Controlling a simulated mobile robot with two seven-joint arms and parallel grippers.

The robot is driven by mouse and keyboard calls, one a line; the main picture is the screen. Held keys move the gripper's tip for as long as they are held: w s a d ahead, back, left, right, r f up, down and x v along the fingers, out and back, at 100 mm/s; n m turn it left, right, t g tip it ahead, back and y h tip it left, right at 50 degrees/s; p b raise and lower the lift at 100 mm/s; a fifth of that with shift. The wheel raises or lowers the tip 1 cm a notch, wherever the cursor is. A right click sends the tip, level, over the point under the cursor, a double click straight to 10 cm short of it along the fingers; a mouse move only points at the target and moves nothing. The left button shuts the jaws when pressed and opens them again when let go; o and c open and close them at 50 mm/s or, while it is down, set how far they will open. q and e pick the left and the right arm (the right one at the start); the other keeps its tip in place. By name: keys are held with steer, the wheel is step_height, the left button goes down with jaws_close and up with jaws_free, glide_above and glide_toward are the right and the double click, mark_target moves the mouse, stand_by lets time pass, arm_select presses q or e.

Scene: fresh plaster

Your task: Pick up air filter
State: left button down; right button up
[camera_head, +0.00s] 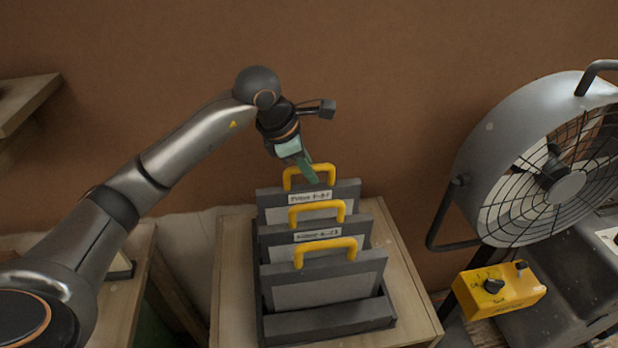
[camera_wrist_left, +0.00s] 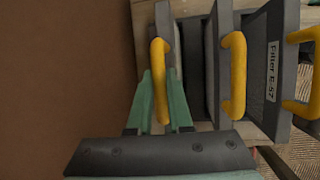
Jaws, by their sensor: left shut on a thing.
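Three grey-framed air filters with yellow handles stand upright in a dark rack (camera_head: 330,325). The rearmost air filter (camera_head: 345,192) has a white label below its handle. My left gripper (camera_head: 311,178) reaches down from above to the rearmost filter's yellow handle (camera_head: 322,170). In the left wrist view, its green fingers (camera_wrist_left: 158,98) sit on both sides of that handle (camera_wrist_left: 159,62) and are shut on it. The middle filter (camera_head: 358,232) and the front filter (camera_head: 325,285) stand free of the gripper. My right gripper is not in view.
The rack stands on a wooden table (camera_head: 232,265) close to the brown wall (camera_head: 400,100). A large grey fan (camera_head: 470,165) and a yellow control box (camera_head: 515,298) are to the right. A wooden shelf (camera_head: 35,100) juts out at the upper left.

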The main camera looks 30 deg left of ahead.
arm_select(q)
step_height(320, 180, up, 17)
steer(key=shift+f, duration=0.2)
stand_by(0.6)
steer(key=shift+r, duration=0.1)
stand_by(0.7)
